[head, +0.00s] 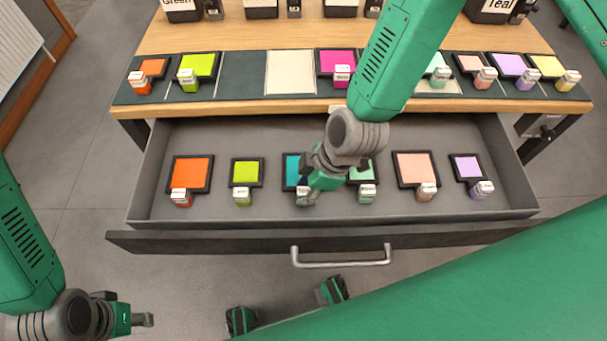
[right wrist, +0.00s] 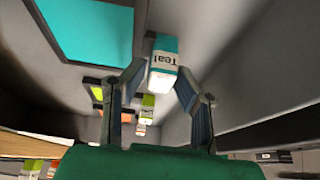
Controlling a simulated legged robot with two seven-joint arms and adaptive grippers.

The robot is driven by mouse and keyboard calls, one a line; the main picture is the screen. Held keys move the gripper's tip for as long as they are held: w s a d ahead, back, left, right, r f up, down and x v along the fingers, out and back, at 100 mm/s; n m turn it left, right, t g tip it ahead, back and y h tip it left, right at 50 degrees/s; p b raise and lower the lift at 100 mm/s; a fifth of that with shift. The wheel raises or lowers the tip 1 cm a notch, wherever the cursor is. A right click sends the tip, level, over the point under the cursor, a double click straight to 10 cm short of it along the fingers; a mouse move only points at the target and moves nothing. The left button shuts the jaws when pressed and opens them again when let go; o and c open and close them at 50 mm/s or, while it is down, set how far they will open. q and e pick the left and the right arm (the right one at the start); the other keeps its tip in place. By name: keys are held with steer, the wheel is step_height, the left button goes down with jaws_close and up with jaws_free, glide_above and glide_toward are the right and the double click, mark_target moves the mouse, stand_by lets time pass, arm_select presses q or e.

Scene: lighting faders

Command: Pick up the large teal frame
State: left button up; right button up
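The teal frame (head: 290,168) lies in the open drawer, a teal panel in a dark border with a tag block at its front. My right arm hides its right part, so its full size cannot be judged in the head view. In the right wrist view the teal panel (right wrist: 90,35) fills the upper left and the block marked "Teal" (right wrist: 162,68) sits between my fingertips. My right gripper (head: 306,191) is at this block, its tips appearing to touch both sides. My left gripper (head: 146,319) is low at the left, away from the drawer; its opening is unclear.
The drawer (head: 230,213) also holds orange (head: 190,172), lime (head: 246,171), mint (head: 363,173), salmon (head: 414,167) and lavender (head: 467,166) frames. Above it, a wooden table (head: 235,38) bears a row of frames, with a beige empty-looking patch (head: 290,72). Labelled containers stand behind.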

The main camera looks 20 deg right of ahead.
jaws_close()
step_height(320, 180, up, 9)
steer(key=shift+r+p, duration=0.15)
steer(key=shift+p, duration=1.05)
step_height(320, 180, up, 27)
steer(key=p, duration=2.3)
steer(key=shift+f, duration=0.2)
steer(key=shift+w+f, duration=0.1)
steer(key=shift+f, duration=0.05)
